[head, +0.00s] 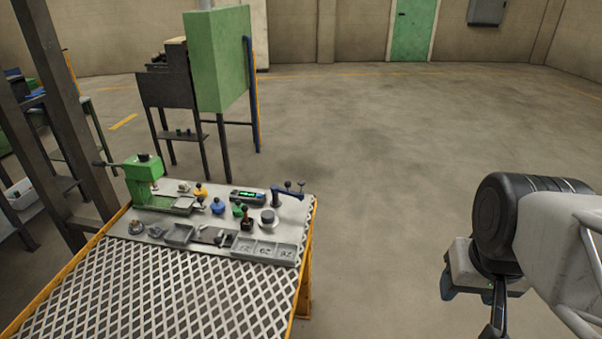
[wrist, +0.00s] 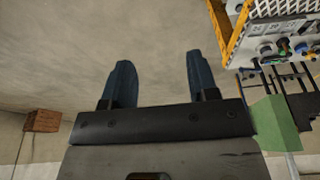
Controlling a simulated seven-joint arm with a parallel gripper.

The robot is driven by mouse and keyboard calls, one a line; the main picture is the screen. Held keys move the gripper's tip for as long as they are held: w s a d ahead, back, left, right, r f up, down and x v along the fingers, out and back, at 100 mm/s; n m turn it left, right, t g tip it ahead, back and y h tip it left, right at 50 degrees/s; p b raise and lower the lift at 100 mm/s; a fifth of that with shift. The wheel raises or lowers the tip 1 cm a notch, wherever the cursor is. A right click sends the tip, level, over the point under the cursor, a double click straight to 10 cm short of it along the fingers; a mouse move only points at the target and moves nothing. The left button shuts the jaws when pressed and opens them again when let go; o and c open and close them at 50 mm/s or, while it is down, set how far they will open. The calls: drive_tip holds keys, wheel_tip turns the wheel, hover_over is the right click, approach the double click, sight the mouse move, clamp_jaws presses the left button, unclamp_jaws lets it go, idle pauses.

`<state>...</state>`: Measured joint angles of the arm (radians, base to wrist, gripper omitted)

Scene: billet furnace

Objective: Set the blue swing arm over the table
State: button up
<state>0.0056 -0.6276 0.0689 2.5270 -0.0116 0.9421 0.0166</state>
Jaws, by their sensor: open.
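The blue swing arm (head: 290,193) is a small blue bar on a short post at the back right corner of the table (head: 160,295). Its outer end, with a dark knob, reaches toward the table's right edge. My gripper (wrist: 158,77) is open in the wrist view, with two dark blue fingers apart and only bare floor between them. In the head view my arm is at the right, well away from the table.
A green hand press (head: 144,172), blue knob (head: 217,206), yellow knob (head: 200,190), small display (head: 248,196) and grey trays (head: 268,249) crowd the back of the table. A green cabinet (head: 217,60) on legs stands behind. Open floor lies between table and arm.

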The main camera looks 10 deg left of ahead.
drive_tip(key=w+a+r+n, duration=0.1)
drive_tip(key=w+a, duration=0.4)
drive_tip(key=w, duration=0.6)
drive_tip(key=w+a+n+g, duration=0.15)
drive_tip(key=w+a, duration=0.25)
drive_tip(key=w, duration=0.6)
drive_tip(key=w+a+r+n+t, duration=0.15)
drive_tip(key=w+a, duration=0.35)
drive_tip(key=w, duration=0.6)
drive_tip(key=w+a+f+n, duration=0.2)
drive_tip(key=w+a+f, duration=0.7)
drive_tip(key=w+a, duration=0.2)
drive_tip(key=w+a+f+n+g+h, duration=0.1)
drive_tip(key=w+a+f+n, duration=0.1)
drive_tip(key=w+a+f, duration=0.8)
drive_tip(key=w+a, duration=0.2)
drive_tip(key=a, duration=0.4)
drive_tip(key=shift+w+f, duration=0.2)
drive_tip(key=shift+w, duration=0.05)
drive_tip(key=shift+w+d+f, duration=0.15)
drive_tip(key=shift+f, duration=1.1)
drive_tip(key=shift+w+d+f, duration=0.2)
drive_tip(key=shift+f, duration=1.1)
drive_tip(key=shift+w+d+f, duration=0.15)
drive_tip(key=shift+f, duration=1.1)
drive_tip(key=shift+c, duration=0.4)
